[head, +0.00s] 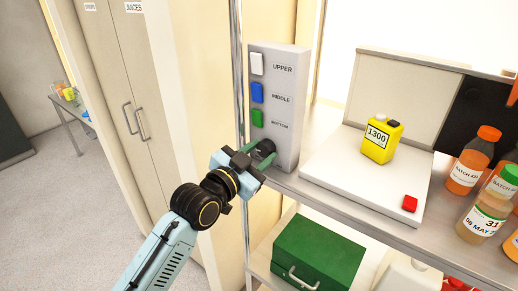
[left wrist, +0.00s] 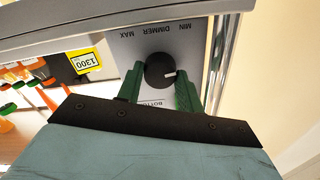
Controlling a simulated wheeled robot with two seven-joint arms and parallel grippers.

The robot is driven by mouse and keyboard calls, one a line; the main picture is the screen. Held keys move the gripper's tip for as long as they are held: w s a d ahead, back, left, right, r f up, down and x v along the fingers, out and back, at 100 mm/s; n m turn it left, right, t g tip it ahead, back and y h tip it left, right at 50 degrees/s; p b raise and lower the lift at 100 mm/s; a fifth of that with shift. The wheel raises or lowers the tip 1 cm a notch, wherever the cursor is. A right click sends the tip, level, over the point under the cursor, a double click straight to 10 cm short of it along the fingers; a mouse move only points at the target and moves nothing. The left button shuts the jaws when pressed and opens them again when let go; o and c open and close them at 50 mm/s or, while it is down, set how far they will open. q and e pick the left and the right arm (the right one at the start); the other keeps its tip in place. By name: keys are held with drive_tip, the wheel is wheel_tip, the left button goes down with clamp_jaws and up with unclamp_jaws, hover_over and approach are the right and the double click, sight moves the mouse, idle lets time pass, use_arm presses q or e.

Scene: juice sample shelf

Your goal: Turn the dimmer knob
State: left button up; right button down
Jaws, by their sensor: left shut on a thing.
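The dimmer knob (left wrist: 159,71) is a round black knob with a white pointer mark, on the grey switch panel (head: 286,140). In the left wrist view, the words MIN, DIMMER and MAX show upside down beside it, and the pointer faces right. My left gripper (head: 263,152) has its green fingers on both sides of the knob and is shut on it; the fingers also show in the left wrist view (left wrist: 160,88). In the head view the gripper partly hides the knob. My right gripper is in neither view.
White UPPER (head: 257,64), blue MIDDLE (head: 257,92) and green BOTTOM (head: 257,118) switches sit above the knob. A yellow jug (head: 382,140) stands on a white board (head: 350,185) with a red button (head: 410,203). Juice bottles (head: 472,161) stand right. A green box (head: 318,254) is below.

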use_arm(q)
drive_tip(key=shift+n, duration=0.4)
drive_tip(key=o, duration=1)
drive_tip(key=shift+b+v, duration=0.8)
drive_tip(key=shift+v, duration=5.9)
